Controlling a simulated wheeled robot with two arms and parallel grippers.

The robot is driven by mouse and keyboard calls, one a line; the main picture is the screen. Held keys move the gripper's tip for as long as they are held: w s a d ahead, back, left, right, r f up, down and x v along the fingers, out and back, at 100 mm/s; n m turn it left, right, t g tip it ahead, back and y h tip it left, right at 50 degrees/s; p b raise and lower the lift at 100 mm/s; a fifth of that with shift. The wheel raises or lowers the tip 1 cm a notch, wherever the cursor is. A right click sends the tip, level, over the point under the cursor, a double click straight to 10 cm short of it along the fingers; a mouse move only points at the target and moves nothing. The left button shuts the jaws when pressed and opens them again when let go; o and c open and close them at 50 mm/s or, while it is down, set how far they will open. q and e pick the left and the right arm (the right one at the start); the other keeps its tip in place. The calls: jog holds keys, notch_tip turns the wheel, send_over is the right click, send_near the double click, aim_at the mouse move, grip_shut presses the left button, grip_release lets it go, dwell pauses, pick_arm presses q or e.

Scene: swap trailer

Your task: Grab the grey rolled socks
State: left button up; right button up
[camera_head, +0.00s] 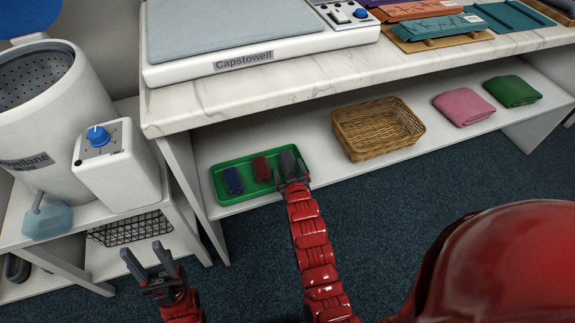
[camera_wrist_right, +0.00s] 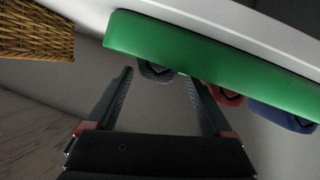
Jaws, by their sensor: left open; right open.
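The grey rolled socks (camera_head: 288,159) lie at the right end of a green tray (camera_head: 217,196) on the lower shelf. In the right wrist view the grey socks (camera_wrist_right: 155,72) show between the fingertips, partly hidden by the tray edge (camera_wrist_right: 200,60). My right gripper (camera_head: 291,174) is open at the near side of the grey socks; its fingers (camera_wrist_right: 158,80) point at them, and I cannot tell whether they touch. My left gripper (camera_head: 152,259) is open and empty, low at the left, over the floor.
Red socks (camera_head: 261,169) and blue socks (camera_head: 233,180) lie left of the grey ones. A wicker basket (camera_head: 378,130), a pink cloth (camera_head: 463,107) and a green cloth (camera_head: 512,91) are further right on the shelf. The marble worktop (camera_head: 300,86) overhangs the shelf.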

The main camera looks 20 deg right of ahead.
aim_at(287, 161)
jog(key=b+x, duration=0.1)
jog(key=x, duration=0.4)
jog(key=shift+b, duration=0.3)
jog(key=c, duration=1)
